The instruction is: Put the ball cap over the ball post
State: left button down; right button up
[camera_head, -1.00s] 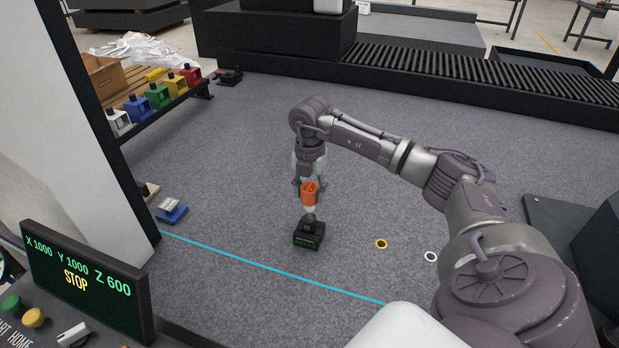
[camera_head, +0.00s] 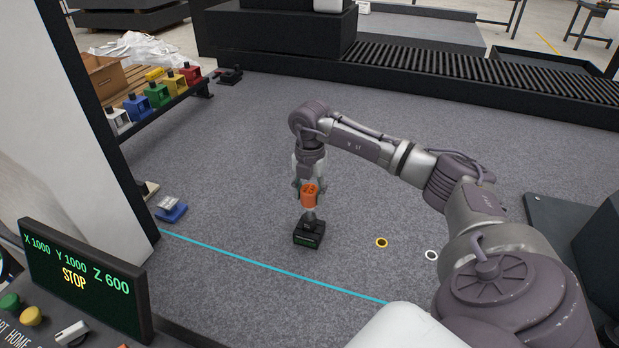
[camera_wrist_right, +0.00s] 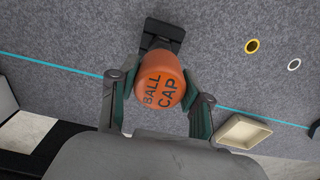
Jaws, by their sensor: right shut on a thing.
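The orange ball cap (camera_head: 309,196) is between the fingers of my right gripper (camera_head: 308,188), which is shut on it. In the wrist view the cap (camera_wrist_right: 163,82) shows its "BALL CAP" lettering, with a finger on each side. The ball post (camera_head: 310,215) rises from a black base (camera_head: 308,237) on the grey surface, directly under the cap. Only a short grey part of the post shows below the cap's lower edge. I cannot tell whether the cap touches or encloses the ball. The base (camera_wrist_right: 165,33) also shows behind the cap in the wrist view. My left gripper is not in view.
A yellow ring (camera_head: 381,242) and a white ring (camera_head: 431,255) lie to the right. A blue block (camera_head: 171,210) lies at left, near a rack of coloured blocks (camera_head: 159,95). A cyan line crosses in front. The surface around the post is clear.

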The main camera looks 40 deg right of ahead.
aim_at(310, 189)
jog(key=shift+f, duration=0.2)
jog(key=o, duration=0.9)
jog(key=shift+r, duration=0.15)
notch_tip(310, 189, up, 12)
dwell(0.6)
